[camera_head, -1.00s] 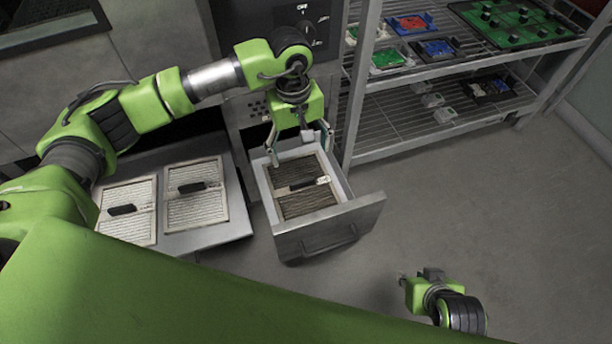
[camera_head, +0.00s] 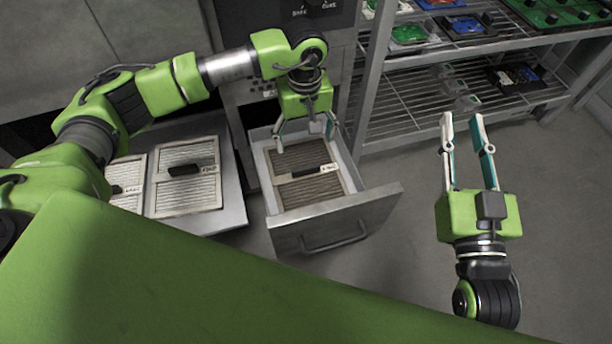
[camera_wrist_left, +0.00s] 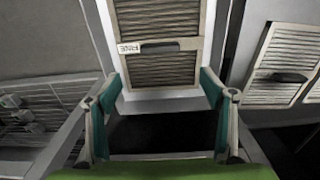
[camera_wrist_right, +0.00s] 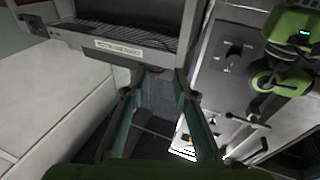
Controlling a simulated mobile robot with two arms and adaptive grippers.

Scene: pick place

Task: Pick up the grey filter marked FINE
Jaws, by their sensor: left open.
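A dark grey-brown pleated filter (camera_head: 306,178) lies in the open drawer (camera_head: 335,218), with a black handle and a small white label. In the left wrist view the filter (camera_wrist_left: 160,70) shows its label, which seems to read FINE but is blurred. My left gripper (camera_head: 305,138) is open and empty above the back part of the drawer, its fingers pointing down, apart from the filter. In the left wrist view its fingers (camera_wrist_left: 160,85) are spread below the filter's near edge. My right gripper (camera_head: 462,120) is open and empty, right of the drawer.
Two pale filters, one fully visible (camera_head: 188,180) and one partly behind my left arm (camera_head: 130,182), lie on a metal tray (camera_head: 215,218) left of the drawer. A wire shelf rack (camera_head: 410,112) with coloured boards stands back right. Floor right of the drawer is clear.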

